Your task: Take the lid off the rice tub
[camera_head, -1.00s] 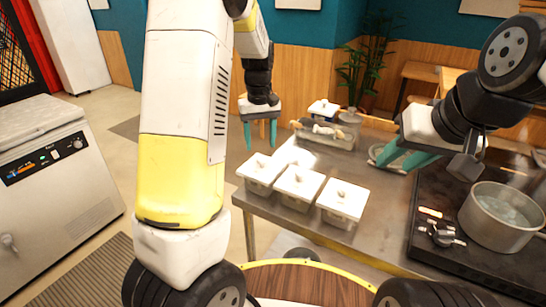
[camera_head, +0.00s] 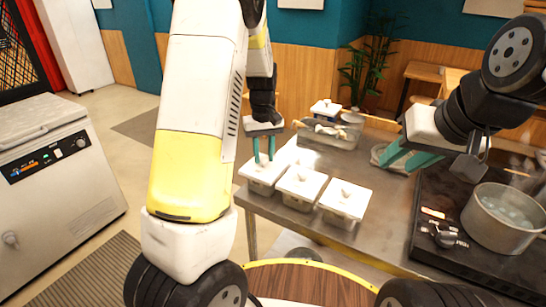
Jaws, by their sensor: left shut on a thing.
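Three small tubs with white knobbed lids stand in a row on the steel counter: the left tub (camera_head: 258,188), the middle tub (camera_head: 301,189) and the right tub (camera_head: 344,203). Their contents are hidden, so I cannot tell which holds rice. My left gripper (camera_head: 264,159) points down over the left tub, its green fingers shut on the knob of that tub's lid (camera_head: 260,174). The lid still sits on the tub. My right gripper (camera_head: 396,163) is open and empty, over the counter near a round dish (camera_head: 379,153).
A tray (camera_head: 329,138) with utensils and another white-lidded container (camera_head: 325,110) stand behind the tubs. A pot (camera_head: 504,213) sits on the black stove (camera_head: 437,257) at right. A round wooden surface (camera_head: 305,285) is in front. Counter space right of the tubs is clear.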

